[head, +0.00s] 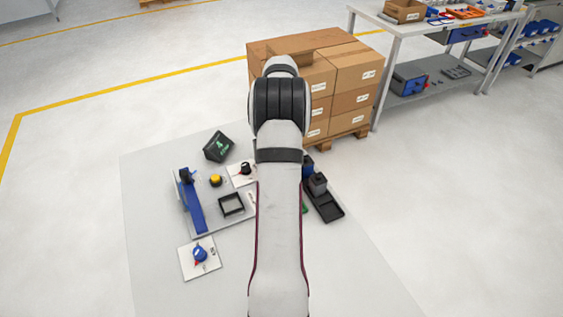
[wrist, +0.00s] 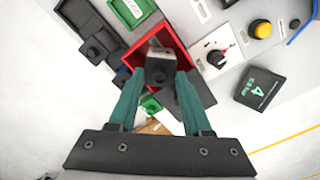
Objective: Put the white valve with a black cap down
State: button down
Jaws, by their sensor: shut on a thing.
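In the wrist view my gripper (wrist: 160,85) has its two green fingers closed around a small block with a dark end and a pale part, the white valve with a black cap (wrist: 160,67). The valve shows over an open red tray (wrist: 133,52); whether it touches the tray cannot be told. In the head view my own arm hides the gripper, the valve and the red tray.
Beside the red tray lie a green tray (wrist: 131,10) and a black tray (head: 332,212) with a dark block (head: 317,184). A knob panel (wrist: 212,65), a yellow button (head: 215,181) and a black box (head: 218,147) stand nearby. Cartons (head: 355,80) stand behind.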

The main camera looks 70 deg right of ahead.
jog(key=shift+f, duration=2.7)
jog(key=shift+f, duration=0.1)
jog(key=c, duration=0.6)
grip_release()
